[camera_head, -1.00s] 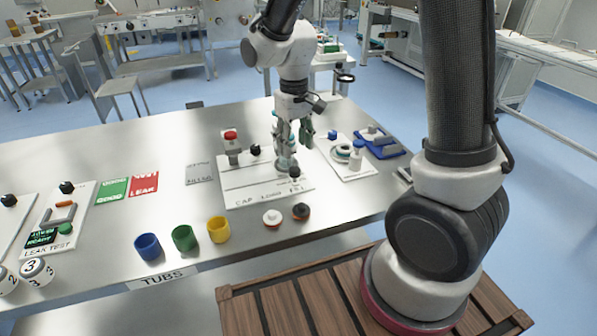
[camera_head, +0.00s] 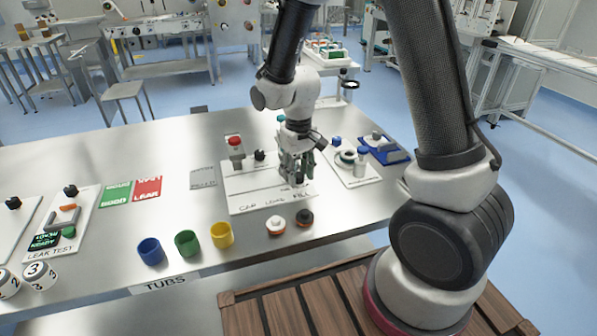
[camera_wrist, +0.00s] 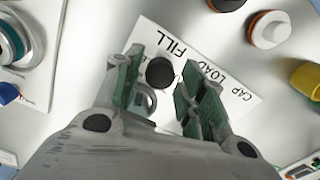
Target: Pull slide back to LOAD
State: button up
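The white board (camera_head: 245,187) lettered CAP, LOAD and FILL lies on the steel table; its lettering also shows in the wrist view (camera_wrist: 237,88). The slide's black knob (camera_wrist: 160,72) is near the FILL lettering, with a grey ring part (camera_wrist: 146,101) beside it. My gripper (camera_head: 298,175) is low over the FILL end of the board. In the wrist view my gripper (camera_wrist: 158,88) is open, its fingers on either side of the knob with gaps visible. In the head view the fingers hide much of the slide.
A post with a red button (camera_head: 235,143) and a black knob (camera_head: 260,155) stand at the board's back. White (camera_head: 275,225) and dark (camera_head: 304,218) caps lie in front. Blue, green and yellow tubs (camera_head: 222,235) stand front left. Another fixture board (camera_head: 360,180) is at right.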

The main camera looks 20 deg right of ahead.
grip_shut()
jog(key=a, duration=0.7)
jog(key=shift+a, duration=0.3)
jog(key=shift+o, duration=2)
grip_release()
notch_tip(320, 180, up, 12)
